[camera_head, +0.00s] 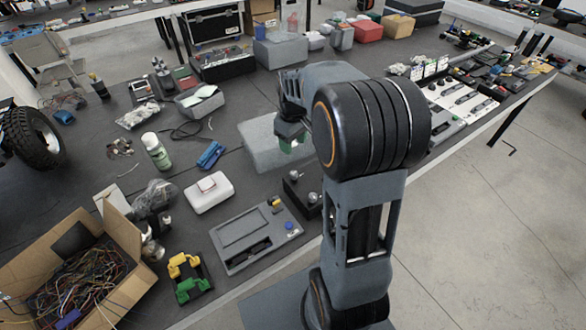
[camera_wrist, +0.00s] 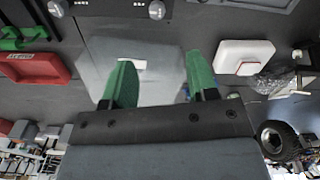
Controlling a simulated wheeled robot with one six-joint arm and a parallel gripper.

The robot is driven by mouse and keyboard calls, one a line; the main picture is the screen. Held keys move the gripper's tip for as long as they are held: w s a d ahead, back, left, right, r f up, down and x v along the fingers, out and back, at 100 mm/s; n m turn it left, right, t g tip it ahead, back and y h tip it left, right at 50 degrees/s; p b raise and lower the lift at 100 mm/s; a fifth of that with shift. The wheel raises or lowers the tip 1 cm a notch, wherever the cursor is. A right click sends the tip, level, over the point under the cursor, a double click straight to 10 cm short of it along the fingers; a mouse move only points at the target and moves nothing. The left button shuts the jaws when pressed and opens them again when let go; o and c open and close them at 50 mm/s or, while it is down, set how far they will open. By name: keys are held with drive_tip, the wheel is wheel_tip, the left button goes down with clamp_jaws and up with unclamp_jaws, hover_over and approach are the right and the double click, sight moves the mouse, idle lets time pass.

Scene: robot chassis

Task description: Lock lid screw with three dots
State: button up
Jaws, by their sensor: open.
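A dark box (camera_head: 303,200) with two silver screw knobs stands on the table just in front of my gripper in the head view. One knob (camera_head: 294,175) is at its far end and another (camera_head: 312,197) at its near end. In the wrist view the knobs show at the top edge, one on the left (camera_wrist: 57,8) and one at the middle (camera_wrist: 156,10).
A white case (camera_head: 208,193) and a grey panel with a blue button (camera_head: 240,230) lie nearby. A yellow-and-green holder (camera_head: 186,272) is at the front. A red tray (camera_wrist: 35,67) shows in the wrist view. A cardboard box of wires (camera_head: 130,262) stands at front left.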

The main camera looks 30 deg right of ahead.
sight(294, 173)
drive_tip(key=f, duration=1.4)
drive_tip(key=shift+w+d+f+p, duration=0.1)
drive_tip(key=shift+w+d+p, duration=0.2)
drive_tip(key=shift+p, duration=0.1)
drive_tip(key=shift+c, duration=0.5)
drive_tip(key=c, duration=0.7)
drive_tip(key=shift+a, duration=0.15)
drive_tip(key=shift+c, duration=0.6)
